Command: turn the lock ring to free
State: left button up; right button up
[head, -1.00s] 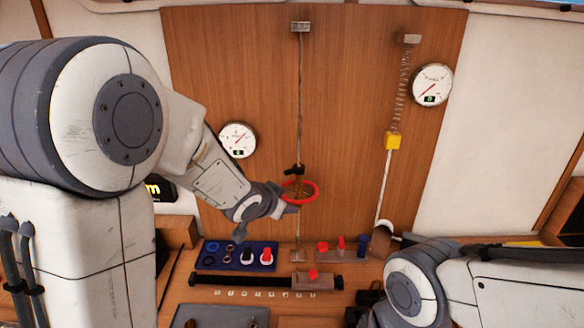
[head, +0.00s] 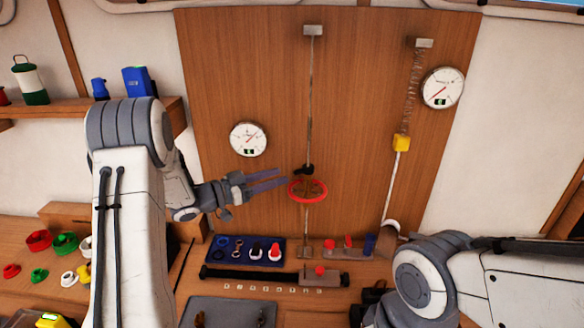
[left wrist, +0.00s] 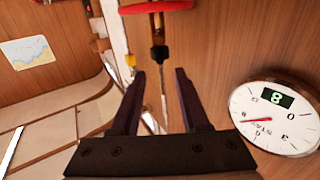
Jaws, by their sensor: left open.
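A red ring-shaped wheel (head: 322,191) with brass spokes sits around a thin vertical line in front of the wooden panel. A small black piece (head: 304,169) is on the line just above it. I cannot tell for sure which part is the lock ring. My left gripper (head: 283,177) is open and empty, just left of the wheel, fingers pointing right. In the left wrist view the open fingers (left wrist: 160,73) point toward the black piece (left wrist: 159,53), and the red wheel (left wrist: 155,6) shows at the top edge. My right arm enters at lower right; its gripper does not show clearly.
A round gauge (head: 248,139) is left of the line; another gauge (head: 442,88) is beside a spring line with a yellow block (head: 401,143). Below are a blue tray (head: 228,257) of small parts and a black rail (head: 240,277). A shelf (head: 60,107) is at left.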

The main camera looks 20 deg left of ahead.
aim_at(303, 168)
pick_arm(q)
jog(key=p+x, duration=0.1)
jog(key=x, duration=0.3)
jog(key=shift+w+d+r, duration=0.1)
jog(key=shift+d, duration=0.05)
jog(key=shift+w+d+p, duration=0.35)
jog(key=shift+w+d, duration=0.05)
grip_shut()
